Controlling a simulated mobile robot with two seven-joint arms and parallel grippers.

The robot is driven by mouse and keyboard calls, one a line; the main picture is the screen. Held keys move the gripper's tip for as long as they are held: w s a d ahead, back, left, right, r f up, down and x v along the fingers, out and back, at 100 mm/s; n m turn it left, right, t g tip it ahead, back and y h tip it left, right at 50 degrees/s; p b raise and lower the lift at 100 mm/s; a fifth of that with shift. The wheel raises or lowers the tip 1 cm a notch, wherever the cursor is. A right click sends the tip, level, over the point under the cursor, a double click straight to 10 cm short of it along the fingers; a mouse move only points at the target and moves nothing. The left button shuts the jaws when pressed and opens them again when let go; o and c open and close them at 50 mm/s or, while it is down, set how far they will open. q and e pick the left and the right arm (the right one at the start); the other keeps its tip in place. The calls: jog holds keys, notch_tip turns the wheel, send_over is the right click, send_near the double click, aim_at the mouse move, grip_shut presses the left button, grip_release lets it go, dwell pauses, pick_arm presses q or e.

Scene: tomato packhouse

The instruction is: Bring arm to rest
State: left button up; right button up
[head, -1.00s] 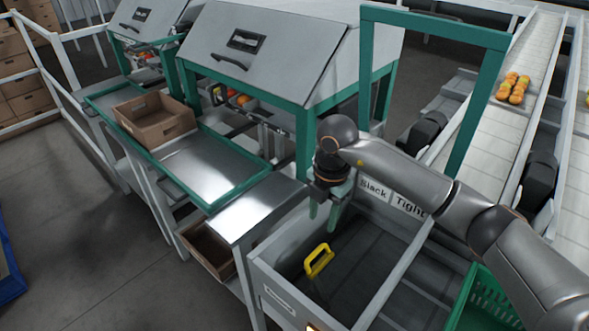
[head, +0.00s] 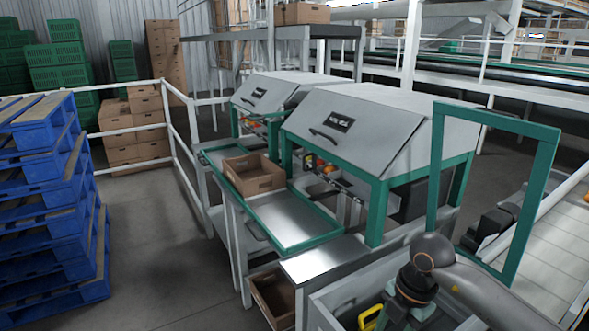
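My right arm (head: 485,292) comes in from the lower right. Its gripper (head: 403,318) points down over the grey bin (head: 335,300) at the bottom edge. The two green fingers stand apart with nothing seen between them; their tips are at or past the frame's edge. A yellow handle (head: 370,318) shows in the bin just left of the gripper, apart from it as far as I can tell. My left gripper is not in view.
A green frame (head: 545,165) stands behind the arm, beside a conveyor (head: 560,245). Hooded grey machines (head: 370,125) and a steel bench (head: 325,258) are beyond the bin. A cardboard box (head: 255,183) sits on a green-edged tray. Blue pallets (head: 55,215) stand left; floor between is clear.

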jog(key=s+a+f+n+g+y+p, duration=0.15)
jog(key=s+a+y, duration=0.3)
jog(key=a, duration=0.45)
jog(key=s+a+r+m+t+y+p, duration=0.1)
jog(key=s+a+r+t+y+p, duration=0.15)
jog(key=a+r+y, duration=0.85)
jog(key=w+d+m+t+h+p, duration=0.2)
jog(key=w+d+m+t, duration=0.25)
jog(key=m+t, duration=0.8)
jog(key=s+d+f+m+t+h+p, duration=0.2)
jog(key=d+f+m+h, duration=0.4)
jog(key=d+f+h, duration=0.2)
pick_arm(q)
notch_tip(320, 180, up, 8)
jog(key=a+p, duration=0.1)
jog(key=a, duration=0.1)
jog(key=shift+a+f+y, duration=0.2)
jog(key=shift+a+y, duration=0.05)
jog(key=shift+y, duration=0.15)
pick_arm(e)
jog(key=s+d+f+m+g+h, duration=0.2)
jog(key=s+d+f+g, duration=0.1)
jog(key=s+f, duration=0.4)
jog(key=s+d+f+m+g+h, duration=0.2)
jog(key=s+d+f+g+h, duration=0.1)
jog(key=s+f, duration=0.3)
jog(key=shift+s+f+m+g, duration=0.35)
jog(key=shift+s+f+m, duration=0.05)
jog(key=shift+s, duration=0.1)
